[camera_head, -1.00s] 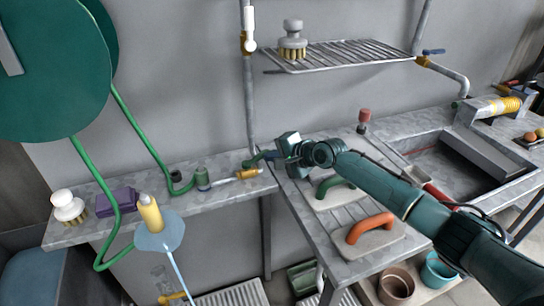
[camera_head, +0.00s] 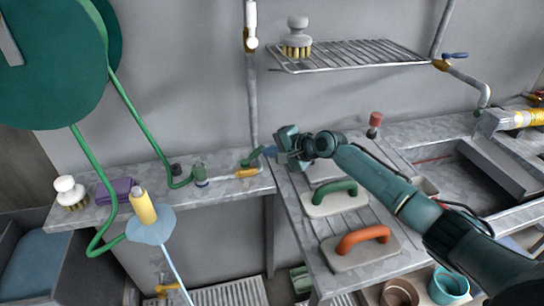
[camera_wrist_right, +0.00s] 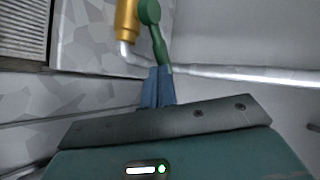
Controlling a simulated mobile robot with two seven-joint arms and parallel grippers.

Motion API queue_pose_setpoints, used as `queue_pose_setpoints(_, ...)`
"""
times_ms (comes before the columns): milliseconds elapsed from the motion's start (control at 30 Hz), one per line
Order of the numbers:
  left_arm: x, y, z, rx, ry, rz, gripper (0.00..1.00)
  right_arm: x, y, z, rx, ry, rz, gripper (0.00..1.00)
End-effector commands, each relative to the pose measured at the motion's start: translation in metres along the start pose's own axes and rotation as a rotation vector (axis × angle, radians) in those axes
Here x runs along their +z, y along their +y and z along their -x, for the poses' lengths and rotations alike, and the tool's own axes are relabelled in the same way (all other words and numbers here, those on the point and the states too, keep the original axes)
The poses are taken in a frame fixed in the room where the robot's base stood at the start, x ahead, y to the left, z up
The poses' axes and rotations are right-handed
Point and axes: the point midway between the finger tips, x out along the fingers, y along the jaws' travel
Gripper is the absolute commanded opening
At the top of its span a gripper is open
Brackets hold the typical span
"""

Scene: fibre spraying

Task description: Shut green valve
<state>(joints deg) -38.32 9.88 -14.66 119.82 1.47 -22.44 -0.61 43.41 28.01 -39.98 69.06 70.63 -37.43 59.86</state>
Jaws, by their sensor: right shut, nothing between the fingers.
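The green valve handle (camera_head: 254,156) sits on a yellow valve body (camera_head: 246,173) in the pipe along the back counter, in the middle of the head view. In the right wrist view the green handle (camera_wrist_right: 156,42) rises from the yellow body (camera_wrist_right: 127,20) and slants down to my fingertips. My right gripper (camera_head: 268,152) is shut with nothing held. Its blue fingertips (camera_wrist_right: 157,82) are at the handle's free end, close to or touching it; I cannot tell which. My left gripper is not in view.
A wire shelf (camera_head: 350,57) with a brush (camera_head: 297,38) hangs above. A green trowel (camera_head: 336,199) and an orange trowel (camera_head: 362,241) lie on the counter under my right arm. A vertical pipe (camera_head: 252,100) stands behind the valve. A green hose (camera_head: 138,130) hangs at left.

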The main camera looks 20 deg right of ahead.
Motion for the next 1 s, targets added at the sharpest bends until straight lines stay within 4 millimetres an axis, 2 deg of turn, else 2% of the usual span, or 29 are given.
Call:
queue_pose_setpoints(567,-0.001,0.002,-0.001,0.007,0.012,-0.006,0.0,-0.007,-0.017,-0.03,0.0,0.011,-0.008,0.0)
queue_pose_setpoints(1000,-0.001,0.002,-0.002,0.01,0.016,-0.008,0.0,-0.006,-0.027,-0.048,0.0,0.012,-0.007,0.0)
